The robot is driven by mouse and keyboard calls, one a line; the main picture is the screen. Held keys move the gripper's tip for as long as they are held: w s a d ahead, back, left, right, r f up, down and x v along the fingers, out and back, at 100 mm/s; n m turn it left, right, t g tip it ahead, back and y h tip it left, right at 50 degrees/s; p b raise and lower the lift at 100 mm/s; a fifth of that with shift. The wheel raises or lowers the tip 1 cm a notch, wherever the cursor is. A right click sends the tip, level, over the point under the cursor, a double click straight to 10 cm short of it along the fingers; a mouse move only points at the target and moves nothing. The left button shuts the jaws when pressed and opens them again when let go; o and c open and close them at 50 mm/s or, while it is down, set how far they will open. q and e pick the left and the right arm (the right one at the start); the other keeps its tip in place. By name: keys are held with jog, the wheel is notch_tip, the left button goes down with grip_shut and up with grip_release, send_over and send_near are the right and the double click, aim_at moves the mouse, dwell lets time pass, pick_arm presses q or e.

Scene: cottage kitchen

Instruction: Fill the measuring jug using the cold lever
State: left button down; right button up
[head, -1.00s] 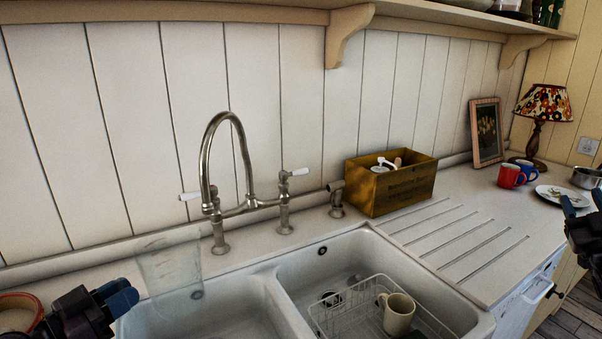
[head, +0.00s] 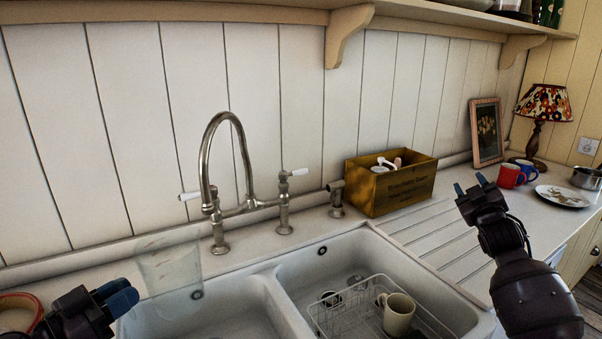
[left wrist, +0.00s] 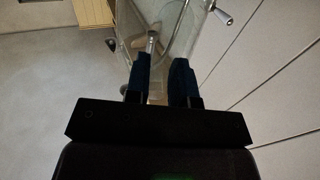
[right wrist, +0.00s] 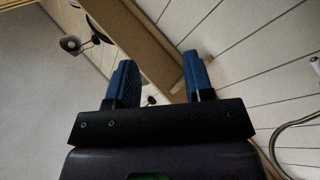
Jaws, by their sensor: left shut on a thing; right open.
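The clear measuring jug (head: 170,272) is held upright over the left part of the sink, left of the tap. My left gripper (head: 130,292) is shut on it; the jug's clear wall also shows between the fingers in the left wrist view (left wrist: 172,25). No water shows in the jug or at the spout. The tap (head: 206,150) has a tall curved spout and two white-handled levers, one on the left (head: 190,196) and one on the right (head: 295,173). No mark tells which is cold. My right gripper (head: 471,184) is open and empty above the draining grooves, right of the tap.
A wooden box (head: 390,188) with utensils stands behind the sink's right end. A wire rack (head: 350,328) with a cream mug (head: 398,315) sits in the right basin. Red (head: 511,176) and blue (head: 527,171) mugs and a plate (head: 563,196) are at the far right. The grooved drainer is clear.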

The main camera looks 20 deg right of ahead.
jog(key=w+a+f+n+g+y, duration=0.25)
jog(key=w+a+n, duration=0.25)
jog(key=w+a, duration=0.95)
jog(key=n+g+y, duration=0.2)
jog(key=n, duration=0.6)
send_near(301, 172)
jog(key=shift+t, duration=0.25)
jog(key=shift+f+x, duration=0.2)
jog(key=shift+x, duration=5.3)
grip_shut()
